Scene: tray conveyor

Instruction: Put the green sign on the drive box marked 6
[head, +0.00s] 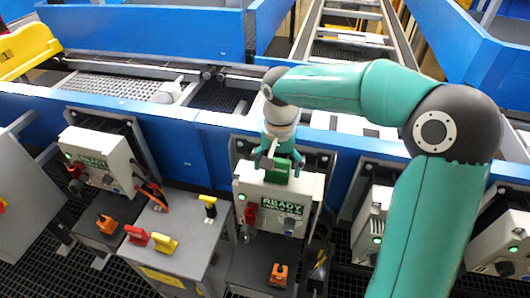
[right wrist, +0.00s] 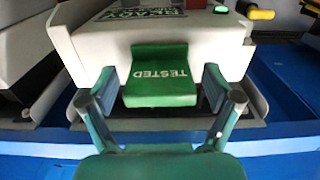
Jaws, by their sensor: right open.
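The green sign (head: 279,173), lettered TESTED, stands at the top back edge of a light drive box (head: 250,187) in the middle of the head view. It also shows in the right wrist view (right wrist: 160,72), resting at the edge of the box (right wrist: 95,42). The box has a green READY label; I cannot read its number. My right gripper (head: 281,160) is above the sign. In the right wrist view its open fingers (right wrist: 160,88) lie either side of the sign, with visible gaps. My left gripper is not in view.
Another drive box (head: 103,150) with a green label stands at left; more stand at right, partly behind my arm. A grey cabinet (head: 180,240) holds red, yellow and black-yellow handles. The blue conveyor side (head: 330,142) runs behind the boxes.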

